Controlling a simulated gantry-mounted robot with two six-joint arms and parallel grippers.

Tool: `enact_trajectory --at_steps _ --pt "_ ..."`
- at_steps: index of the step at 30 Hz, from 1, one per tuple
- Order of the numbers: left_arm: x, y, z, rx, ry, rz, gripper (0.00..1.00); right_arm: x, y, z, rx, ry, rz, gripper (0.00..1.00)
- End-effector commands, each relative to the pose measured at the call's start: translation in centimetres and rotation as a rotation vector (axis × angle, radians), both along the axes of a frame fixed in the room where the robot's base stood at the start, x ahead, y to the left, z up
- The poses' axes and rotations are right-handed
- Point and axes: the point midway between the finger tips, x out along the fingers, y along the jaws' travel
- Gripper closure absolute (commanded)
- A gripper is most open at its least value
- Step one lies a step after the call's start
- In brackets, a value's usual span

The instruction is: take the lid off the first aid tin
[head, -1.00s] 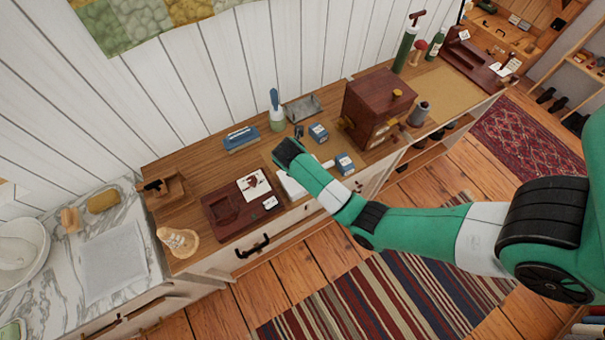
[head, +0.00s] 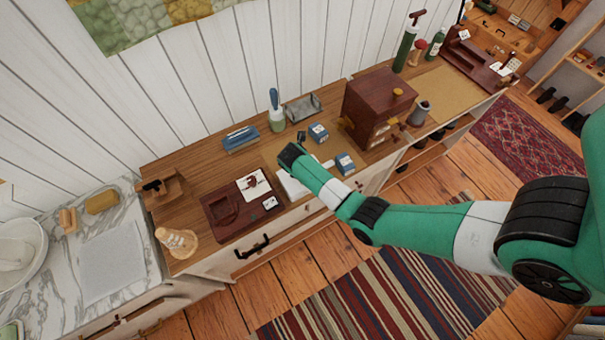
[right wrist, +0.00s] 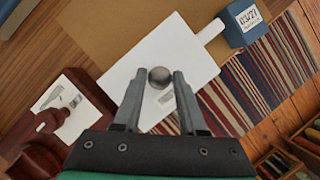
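The first aid tin (right wrist: 118,78) shows in the right wrist view as a white, flat-topped shape with a round grey metal knob (right wrist: 159,74) and a small printed label. In the head view the white tin (head: 291,187) is partly hidden behind my right arm. My right gripper (right wrist: 159,82) is open. Its fingers stand on either side of the knob in the picture, with small gaps showing; I cannot tell how far the tips are above the lid. In the head view the right gripper (head: 290,156) is over the tin's area, fingers hidden. My left gripper is not in view.
A dark red wooden tray (head: 228,218) with a card lies to the left. Blue boxes (head: 345,163) and (head: 318,133) stand to the right and behind. The cabinet top's front edge is close.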

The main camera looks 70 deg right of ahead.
Motion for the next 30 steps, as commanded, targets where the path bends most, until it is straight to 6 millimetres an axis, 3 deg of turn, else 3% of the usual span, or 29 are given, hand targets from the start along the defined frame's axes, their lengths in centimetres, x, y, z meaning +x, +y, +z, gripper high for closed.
enact_trajectory --at_steps 1,6,20,26,30 --pt "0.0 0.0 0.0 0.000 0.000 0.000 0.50 0.0 0.0 0.0 0.000 0.000 0.000 0.70" --pt "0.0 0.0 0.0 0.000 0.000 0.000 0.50 0.0 0.0 0.0 0.000 0.000 0.000 1.00" --pt "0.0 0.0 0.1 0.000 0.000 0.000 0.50 0.0 0.0 0.6 -0.001 -0.001 -0.001 1.00" --pt "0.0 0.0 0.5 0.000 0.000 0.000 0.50 -0.1 0.1 3.8 -0.003 -0.004 -0.001 1.00" --pt "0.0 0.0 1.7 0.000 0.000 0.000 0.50 -2.6 1.5 7.0 -0.002 -0.003 0.000 1.00"
